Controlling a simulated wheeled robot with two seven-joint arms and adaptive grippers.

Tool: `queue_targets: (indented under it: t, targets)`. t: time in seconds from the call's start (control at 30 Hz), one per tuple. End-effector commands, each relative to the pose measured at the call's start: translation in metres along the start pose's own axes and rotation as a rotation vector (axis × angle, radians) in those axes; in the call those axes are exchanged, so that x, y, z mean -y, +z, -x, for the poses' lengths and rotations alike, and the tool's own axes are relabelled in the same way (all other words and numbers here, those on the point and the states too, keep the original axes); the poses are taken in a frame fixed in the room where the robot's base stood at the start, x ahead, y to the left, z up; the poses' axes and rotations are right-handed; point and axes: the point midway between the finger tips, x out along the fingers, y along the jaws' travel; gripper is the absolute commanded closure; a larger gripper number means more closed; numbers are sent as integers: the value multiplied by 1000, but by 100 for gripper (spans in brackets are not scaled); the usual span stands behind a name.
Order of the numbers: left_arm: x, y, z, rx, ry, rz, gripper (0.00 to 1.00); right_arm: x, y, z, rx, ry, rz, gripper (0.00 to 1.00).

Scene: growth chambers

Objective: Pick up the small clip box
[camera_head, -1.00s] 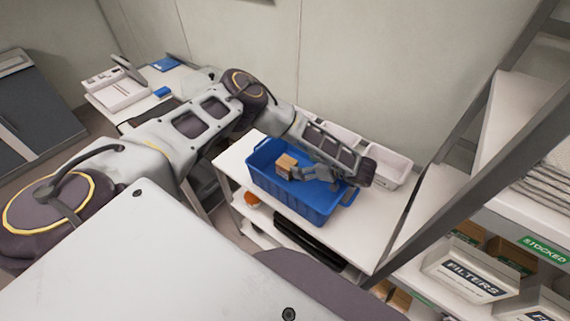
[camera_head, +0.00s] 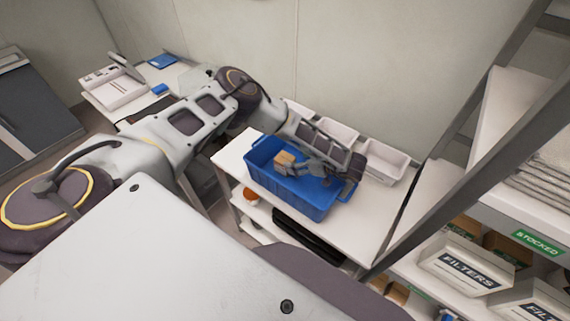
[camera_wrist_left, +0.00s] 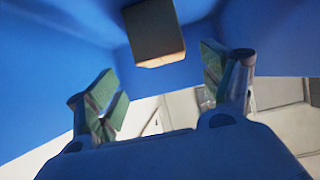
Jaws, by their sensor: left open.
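The small clip box (camera_head: 285,158) is a tan-brown box inside the blue crate (camera_head: 300,198), near the crate's back-left part. In the left wrist view the box (camera_wrist_left: 153,32) shows dark brown, with a lighter lower edge, ahead of the fingers and roughly centred between them. My left gripper (camera_head: 287,169) reaches into the crate from the right, close to the box. In the left wrist view its two green-padded fingers (camera_wrist_left: 163,88) are spread wide, with nothing between the pads. Whether a finger touches the box cannot be told. My right gripper is not in view.
The crate stands on a white table (camera_head: 375,222), with white bins (camera_head: 383,166) behind it. A metal shelf frame (camera_head: 470,150) with filter boxes (camera_head: 464,266) rises on the right. The table is clear in front right of the crate.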

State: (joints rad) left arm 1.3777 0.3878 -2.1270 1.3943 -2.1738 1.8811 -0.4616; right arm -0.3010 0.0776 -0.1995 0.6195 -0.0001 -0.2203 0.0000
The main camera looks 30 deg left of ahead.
Motion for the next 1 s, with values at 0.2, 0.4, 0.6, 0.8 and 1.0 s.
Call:
queue_targets:
  t: [0.2,0.4,0.6,0.8,1.0]
  targets:
    - [1,-1,-6,-1,-2,0,19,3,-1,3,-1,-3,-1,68]
    - [4,-2,-27,-1,-2,0,19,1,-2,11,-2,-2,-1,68]
    - [4,-1,-46,-1,-1,0,19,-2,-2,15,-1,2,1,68]
    - [4,0,-52,0,0,-1,19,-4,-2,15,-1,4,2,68]
    - [4,0,-52,0,0,0,19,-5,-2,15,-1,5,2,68]
